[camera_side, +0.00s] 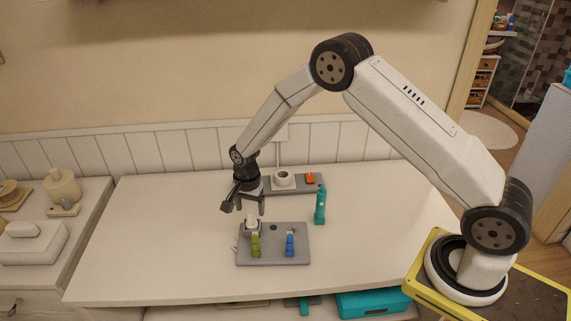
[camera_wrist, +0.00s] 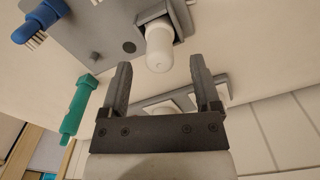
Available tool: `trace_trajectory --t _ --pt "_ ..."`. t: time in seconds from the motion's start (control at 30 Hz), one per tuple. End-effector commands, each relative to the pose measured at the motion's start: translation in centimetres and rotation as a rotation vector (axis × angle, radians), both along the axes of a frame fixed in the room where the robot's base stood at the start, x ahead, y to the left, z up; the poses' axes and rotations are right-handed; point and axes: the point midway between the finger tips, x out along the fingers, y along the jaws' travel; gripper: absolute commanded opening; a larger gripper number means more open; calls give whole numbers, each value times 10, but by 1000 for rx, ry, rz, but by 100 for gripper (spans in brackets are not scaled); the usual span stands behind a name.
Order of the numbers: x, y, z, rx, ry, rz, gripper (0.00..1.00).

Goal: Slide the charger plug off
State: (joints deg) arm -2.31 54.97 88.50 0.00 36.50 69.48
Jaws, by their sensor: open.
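A white rounded piece, which looks like the charger plug (camera_wrist: 159,44), stands in a grey holder on the grey board (camera_wrist: 95,35). In the side view the white piece (camera_side: 251,226) is at the board's back left, just below my gripper (camera_side: 252,211). My gripper is open and empty, pointing down. In the wrist view the white piece's rounded end lies between and just beyond the fingertips (camera_wrist: 159,66), with a gap on both sides. I cannot tell exactly how far above it the fingers are. The board (camera_side: 273,258) also shows in the side view.
The board also holds a yellow-green connector (camera_side: 256,247), a blue connector (camera_side: 290,244) and a dark round hole (camera_side: 273,227). Behind is a grey strip with a white round cup (camera_side: 283,180) and an orange block (camera_side: 310,178). The left tabletop is clear.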

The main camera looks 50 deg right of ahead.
Motion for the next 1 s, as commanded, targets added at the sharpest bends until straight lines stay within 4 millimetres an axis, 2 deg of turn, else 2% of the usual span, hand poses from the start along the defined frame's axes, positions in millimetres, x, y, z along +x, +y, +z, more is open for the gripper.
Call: trace_trajectory --t 0.1,0.3,0.73,0.9,1.0 --pt "-1 0 -15 0 1 0 80" --pt "0 0 -32 0 -1 0 80" --pt "0 0 -38 0 -2 0 80" --pt "0 0 -38 0 -2 0 26" --pt "0 0 -38 0 -2 0 0"
